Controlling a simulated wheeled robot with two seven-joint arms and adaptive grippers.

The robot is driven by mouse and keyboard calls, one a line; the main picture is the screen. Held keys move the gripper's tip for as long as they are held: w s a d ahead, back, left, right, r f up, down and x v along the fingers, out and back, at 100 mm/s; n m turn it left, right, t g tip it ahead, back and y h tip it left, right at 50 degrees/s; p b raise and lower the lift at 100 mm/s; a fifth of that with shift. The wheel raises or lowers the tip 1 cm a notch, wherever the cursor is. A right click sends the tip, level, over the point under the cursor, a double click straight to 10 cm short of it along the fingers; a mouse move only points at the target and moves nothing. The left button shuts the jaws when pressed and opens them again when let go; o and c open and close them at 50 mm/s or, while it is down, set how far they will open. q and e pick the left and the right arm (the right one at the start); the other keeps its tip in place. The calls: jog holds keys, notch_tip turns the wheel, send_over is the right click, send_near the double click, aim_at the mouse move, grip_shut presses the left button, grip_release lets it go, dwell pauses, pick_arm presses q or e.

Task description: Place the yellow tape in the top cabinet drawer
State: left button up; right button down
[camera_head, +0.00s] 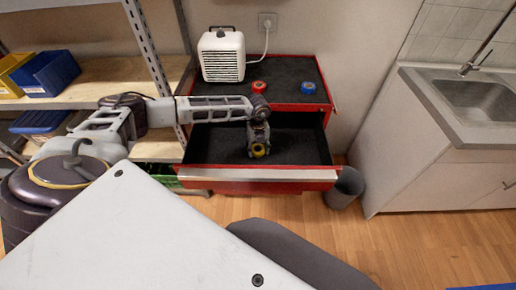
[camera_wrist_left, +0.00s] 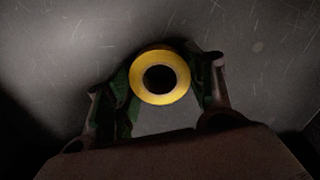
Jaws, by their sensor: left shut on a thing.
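The yellow tape (camera_head: 258,150) is a small roll at the tip of my left gripper (camera_head: 259,146), over the open top drawer (camera_head: 215,143) of the red cabinet (camera_head: 291,104). In the left wrist view the tape (camera_wrist_left: 160,77) shows as a yellow ring with a dark hole, between the two fingers of the left gripper (camera_wrist_left: 163,88). The gripper is shut on it. The surface behind it is grey and scratched. I cannot tell whether the tape touches the drawer floor. My right gripper is not in view.
A red tape (camera_head: 259,87), a blue tape (camera_head: 307,88) and a white heater (camera_head: 221,55) stand on the cabinet top. Shelves with blue bins (camera_head: 45,72) are at left. A grey bin (camera_head: 344,187) and a sink counter (camera_head: 450,115) are at right. The drawer looks otherwise empty.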

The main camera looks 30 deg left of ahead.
pick_arm(q)
jog(key=o, duration=0.9)
jog(key=shift+f, duration=0.1)
jog(key=shift+r+b, duration=0.35)
jog(key=shift+r, duration=5.8)
